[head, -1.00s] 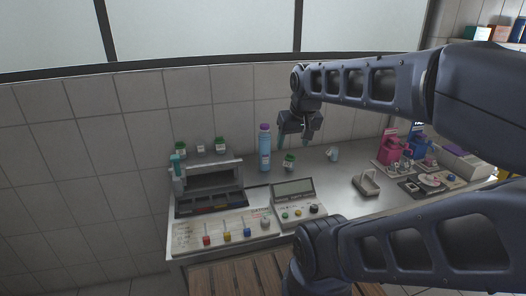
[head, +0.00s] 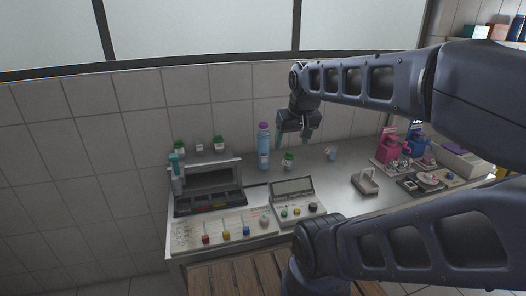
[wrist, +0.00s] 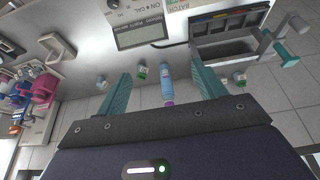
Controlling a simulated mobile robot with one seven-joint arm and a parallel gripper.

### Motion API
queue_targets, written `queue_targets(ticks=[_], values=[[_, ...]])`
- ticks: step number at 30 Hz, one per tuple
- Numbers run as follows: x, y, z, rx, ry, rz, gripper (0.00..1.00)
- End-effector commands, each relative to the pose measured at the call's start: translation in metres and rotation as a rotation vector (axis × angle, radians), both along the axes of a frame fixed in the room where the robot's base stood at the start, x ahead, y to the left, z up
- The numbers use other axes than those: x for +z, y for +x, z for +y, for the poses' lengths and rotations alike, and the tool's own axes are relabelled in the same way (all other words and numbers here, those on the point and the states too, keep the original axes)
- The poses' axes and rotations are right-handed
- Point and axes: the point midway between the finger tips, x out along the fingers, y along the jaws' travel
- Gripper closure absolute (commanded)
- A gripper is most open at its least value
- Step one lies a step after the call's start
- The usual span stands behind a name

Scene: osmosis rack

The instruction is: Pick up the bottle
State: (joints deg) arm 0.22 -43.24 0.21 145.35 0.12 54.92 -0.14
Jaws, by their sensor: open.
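My gripper (head: 293,142) hangs above the counter, to the right of the bottle in the head view. In the wrist view my gripper (wrist: 163,92) has its teal fingers spread wide with nothing held. No contact with the bottle shows.
The grey rack (head: 207,187) with several small jars is at left. A device with a screen (head: 293,188) stands in front. Pink and blue items are at right.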

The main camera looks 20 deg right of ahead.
Motion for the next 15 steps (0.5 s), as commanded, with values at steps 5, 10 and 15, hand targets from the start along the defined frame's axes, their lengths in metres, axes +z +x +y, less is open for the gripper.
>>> queue_targets(ticks=[5, 10, 15], values=[[0.000, 0.000, 0.000, 0.000, 0.000, 0.000, 0.31], [0.004, 0.008, -0.001, -0.021, 0.001, 0.006, 0.31], [0.014, 0.041, -0.004, -0.109, 0.007, 0.029, 0.31]])
